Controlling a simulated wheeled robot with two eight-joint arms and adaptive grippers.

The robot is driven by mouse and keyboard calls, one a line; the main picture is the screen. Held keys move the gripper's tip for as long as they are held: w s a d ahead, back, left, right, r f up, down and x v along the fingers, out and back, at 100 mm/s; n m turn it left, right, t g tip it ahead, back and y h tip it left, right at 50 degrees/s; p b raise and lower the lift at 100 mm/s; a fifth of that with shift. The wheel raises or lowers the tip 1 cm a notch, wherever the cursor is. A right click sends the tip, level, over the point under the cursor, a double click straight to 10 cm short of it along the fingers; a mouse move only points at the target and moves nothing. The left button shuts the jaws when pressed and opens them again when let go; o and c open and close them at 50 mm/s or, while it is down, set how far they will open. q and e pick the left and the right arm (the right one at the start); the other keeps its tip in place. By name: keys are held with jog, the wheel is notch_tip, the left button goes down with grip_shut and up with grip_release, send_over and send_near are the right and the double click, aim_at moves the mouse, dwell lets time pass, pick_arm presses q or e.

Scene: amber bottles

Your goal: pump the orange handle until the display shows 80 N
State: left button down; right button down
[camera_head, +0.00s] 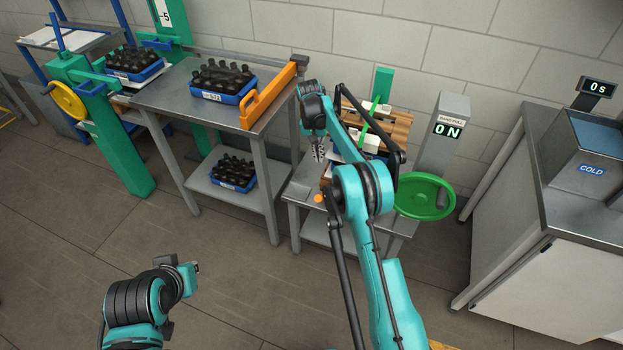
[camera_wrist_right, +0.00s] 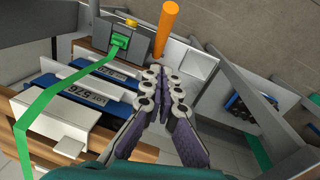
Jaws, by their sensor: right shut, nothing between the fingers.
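The orange handle (camera_wrist_right: 167,28) shows at the top of the right wrist view, just beyond my fingertips and apart from them. In the head view only its orange end (camera_head: 320,198) shows beside my right arm, which hides the rest. My right gripper (camera_head: 317,152) is shut and empty above the small bench; its fingers also show in the right wrist view (camera_wrist_right: 160,78). The display (camera_head: 447,131) on the grey post reads 0 N. My left arm is at the lower left, and its gripper (camera_head: 190,272) shows too little to tell its state.
The steel table (camera_head: 165,95) at left holds blue bottle crates (camera_head: 222,98) and an orange rail (camera_head: 268,98). A COLD unit (camera_head: 592,169) stands at right.

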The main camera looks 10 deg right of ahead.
aim_at(323, 197)
jog(key=shift+w+a+f, duration=0.15)
jog(key=shift+w+f, duration=0.1)
jog(key=shift+f, duration=0.15)
jog(key=f+b, duration=0.1)
jog(key=f, duration=0.3)
jog(key=s+f+b, duration=0.1)
jog(key=f+b, duration=0.1)
jog(key=f, duration=0.2)
jog(key=s+f+b, duration=0.1)
jog(key=f+b, duration=0.1)
jog(key=f, duration=0.2)
jog(key=shift+s+d, duration=0.25)
jog(key=shift+d, duration=0.05)
jog(key=shift+s+a+f, duration=0.15)
jog(key=shift+s+f, duration=0.2)
jog(key=shift+s, duration=0.1)
